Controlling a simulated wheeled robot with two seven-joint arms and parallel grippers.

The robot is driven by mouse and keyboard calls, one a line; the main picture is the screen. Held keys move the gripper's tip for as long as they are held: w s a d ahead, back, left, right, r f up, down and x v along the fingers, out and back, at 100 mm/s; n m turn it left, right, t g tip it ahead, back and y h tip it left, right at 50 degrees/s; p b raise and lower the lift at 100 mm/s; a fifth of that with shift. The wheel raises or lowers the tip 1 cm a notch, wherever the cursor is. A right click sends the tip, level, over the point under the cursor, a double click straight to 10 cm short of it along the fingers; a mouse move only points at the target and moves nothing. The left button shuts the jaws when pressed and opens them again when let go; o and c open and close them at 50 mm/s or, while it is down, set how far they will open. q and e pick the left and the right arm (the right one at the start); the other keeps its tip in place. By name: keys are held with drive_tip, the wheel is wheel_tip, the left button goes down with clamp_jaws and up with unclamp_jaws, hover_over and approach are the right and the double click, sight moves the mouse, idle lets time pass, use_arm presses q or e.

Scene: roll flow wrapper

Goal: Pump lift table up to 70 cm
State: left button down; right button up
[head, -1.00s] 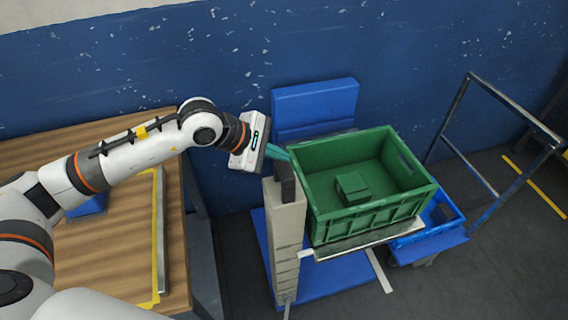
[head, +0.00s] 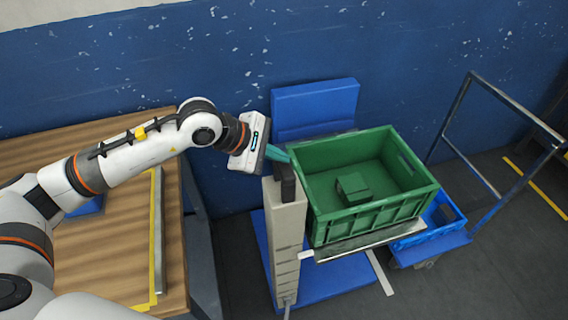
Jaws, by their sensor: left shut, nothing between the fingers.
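The lift table shows as a beige column (head: 287,235) with a dark top, a thin platform (head: 365,243) and a blue base (head: 335,283) on the floor. A green crate (head: 375,217) with a small green block (head: 352,188) inside sits on the platform. My left gripper (head: 277,154) is shut and empty at the top of the column, by the crate's left rim. Whether it touches the dark top (head: 285,182) I cannot tell. No pump handle or height reading can be made out. My right gripper is out of view.
A wooden table (head: 115,240) with yellow edging stands at the left. A blue cart with a metal frame (head: 505,110) and a blue crate (head: 432,225) stands at the right. A blue panel (head: 315,107) is behind the green crate, before the blue wall.

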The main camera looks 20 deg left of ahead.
sight(278, 170)
use_arm(q)
drive_tip(key=shift+f+b, duration=2.35)
drive_tip(key=shift+b, duration=0.15)
idle(1.8)
drive_tip(key=shift+r, duration=0.1)
drive_tip(key=shift+r+p, duration=1.25)
drive_tip(key=shift+r, duration=1.45)
drive_tip(key=shift+r, duration=0.1)
drive_tip(key=shift+r+p, duration=1.1)
drive_tip(key=shift+r, duration=1.3)
